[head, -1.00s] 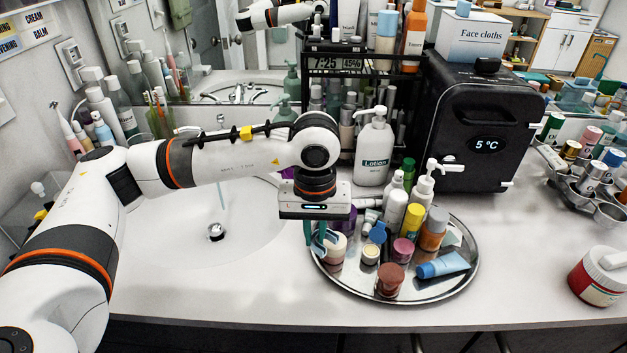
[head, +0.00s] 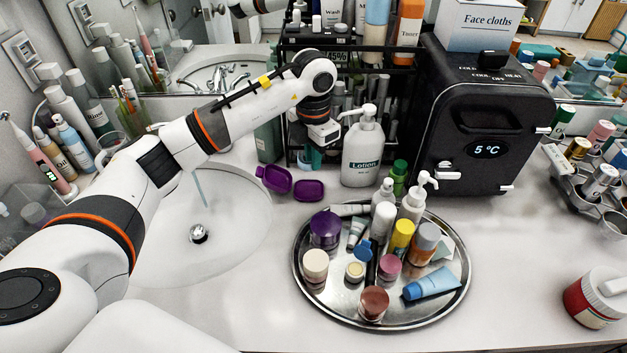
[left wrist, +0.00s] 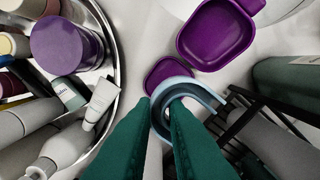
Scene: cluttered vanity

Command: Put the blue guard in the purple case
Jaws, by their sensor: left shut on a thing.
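The purple case lies open on the counter behind the tray, its two halves side by side. One half (head: 275,179) is at the left and the other (head: 308,190) at the right. In the left wrist view the larger hollow half (left wrist: 216,34) is at the top and the smaller-looking half (left wrist: 163,72) is partly hidden by the guard. My left gripper (head: 308,165) is shut on the light blue, U-shaped guard (left wrist: 186,82), which sits between the green fingertips (left wrist: 160,108). The guard appears above or just beyond the case; its height is unclear. My right gripper is not in view.
A round metal tray (head: 310,292) crowded with bottles and jars stands in front. A black rack (head: 400,110) and a lotion bottle (head: 362,155) stand close behind and right of the gripper. The sink (head: 235,240) is at the left.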

